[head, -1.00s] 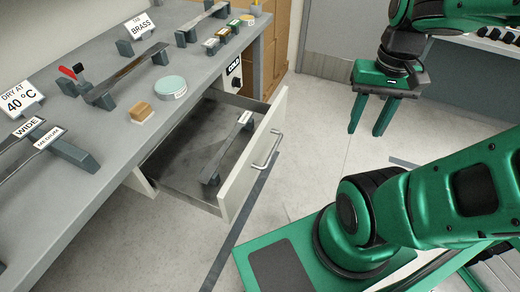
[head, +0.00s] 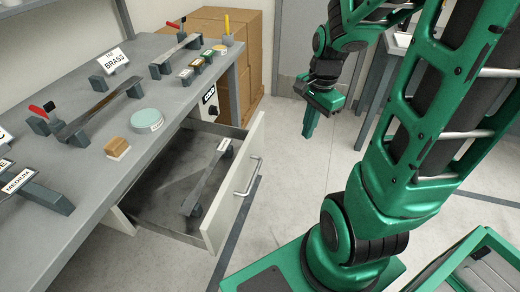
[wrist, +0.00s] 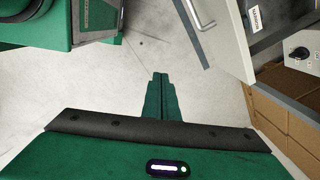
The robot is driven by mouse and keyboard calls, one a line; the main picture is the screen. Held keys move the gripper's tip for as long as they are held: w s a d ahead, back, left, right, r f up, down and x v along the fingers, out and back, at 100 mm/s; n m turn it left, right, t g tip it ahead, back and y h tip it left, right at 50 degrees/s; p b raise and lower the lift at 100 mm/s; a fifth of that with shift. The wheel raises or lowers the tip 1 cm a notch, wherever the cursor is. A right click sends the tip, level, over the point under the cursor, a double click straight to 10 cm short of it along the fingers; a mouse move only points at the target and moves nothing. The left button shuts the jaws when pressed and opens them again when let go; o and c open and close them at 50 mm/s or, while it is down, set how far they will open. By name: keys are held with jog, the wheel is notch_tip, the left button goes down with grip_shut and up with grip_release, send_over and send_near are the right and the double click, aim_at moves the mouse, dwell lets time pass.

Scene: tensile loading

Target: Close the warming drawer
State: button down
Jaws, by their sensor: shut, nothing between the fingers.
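The warming drawer (head: 238,188) is pulled well out from under the grey bench. Its pale front panel has a metal bar handle (head: 249,177). A metal strip on two dark supports (head: 208,180) lies inside. In the wrist view the drawer front (wrist: 222,38) and its handle (wrist: 198,14) show at the top, right of centre. My gripper (head: 309,134) hangs in the air, to the right of the drawer front and apart from it. In the wrist view its green fingers (wrist: 160,80) are together with nothing between them.
A control panel with a knob (head: 210,104) is beside the drawer. Cardboard boxes (head: 240,50) stand behind. Floor (head: 290,170) is clear before the drawer.

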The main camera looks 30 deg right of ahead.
jog(key=w+a+f+m, duration=0.2)
jog(key=w+f+m, duration=0.1)
jog(key=w+f, duration=0.2)
jog(key=w+a+f+m+y, duration=0.1)
jog(key=w+a+f+m, duration=0.1)
jog(key=w+f, duration=0.3)
jog(key=w+a+f+m+t, duration=0.1)
jog(key=w+a+f+m, duration=0.1)
jog(key=w+f+m, duration=0.3)
jog(key=shift+w+a+f+y, duration=0.15)
jog(key=shift+a+f+y, duration=0.2)
jog(key=shift+f, duration=1.35)
jog(key=shift+w, duration=0.15)
